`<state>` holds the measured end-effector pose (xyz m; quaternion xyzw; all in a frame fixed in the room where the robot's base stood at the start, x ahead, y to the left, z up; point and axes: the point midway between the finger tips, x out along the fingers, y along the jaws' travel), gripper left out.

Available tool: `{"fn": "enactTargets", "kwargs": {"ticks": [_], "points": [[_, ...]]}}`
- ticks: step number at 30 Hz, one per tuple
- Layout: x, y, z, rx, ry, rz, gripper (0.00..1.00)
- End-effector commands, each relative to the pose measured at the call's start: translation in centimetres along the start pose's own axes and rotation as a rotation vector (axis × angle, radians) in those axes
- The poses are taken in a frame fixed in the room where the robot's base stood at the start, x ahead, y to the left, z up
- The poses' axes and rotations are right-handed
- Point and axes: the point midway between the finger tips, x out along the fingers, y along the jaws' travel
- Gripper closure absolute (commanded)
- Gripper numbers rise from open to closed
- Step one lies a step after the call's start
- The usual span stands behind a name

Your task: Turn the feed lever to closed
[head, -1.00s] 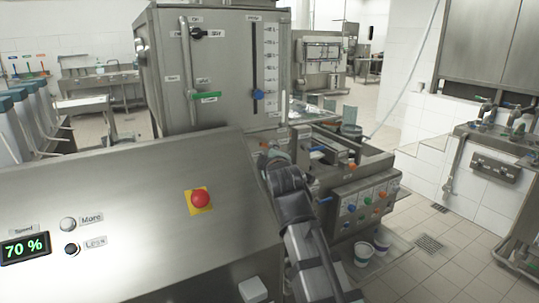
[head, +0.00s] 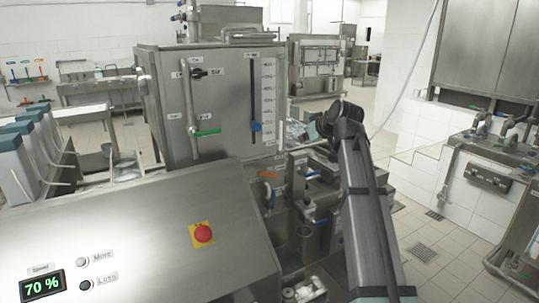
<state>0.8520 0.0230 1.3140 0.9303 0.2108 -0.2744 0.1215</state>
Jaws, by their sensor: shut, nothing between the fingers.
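The steel cabinet (head: 228,105) of the machine stands left of centre. A green-handled lever (head: 207,132) lies sideways on its front, at a vertical pipe. A black rotary switch (head: 199,73) sits above it, and a blue knob (head: 256,127) is on a vertical scale. The labels are too small to read, so I cannot tell which is the feed lever. My gripper (head: 316,128) is shut, apart from the cabinet on its right, with its fingers mostly hidden behind my wrist.
The sloped control panel (head: 130,225) fills the lower left, with a red stop button (head: 203,233) and a 70 % speed display (head: 43,285). Pipes and fittings crowd the space below my gripper. A sink unit (head: 490,165) stands at the right; floor is clear before it.

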Motion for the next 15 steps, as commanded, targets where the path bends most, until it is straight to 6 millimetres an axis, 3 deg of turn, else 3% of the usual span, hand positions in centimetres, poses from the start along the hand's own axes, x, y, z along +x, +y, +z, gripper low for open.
{"fn": "enactTargets", "kwargs": {"ticks": [1, 7, 15], "points": [[0.0, -0.4, -1.2, 0.091, -0.028, -0.085, 1.00], [-0.7, -5.3, -0.1, 0.331, -0.152, -0.317, 1.00], [0.3, -6.2, 0.4, 0.385, -0.185, -0.329, 1.00]]}}
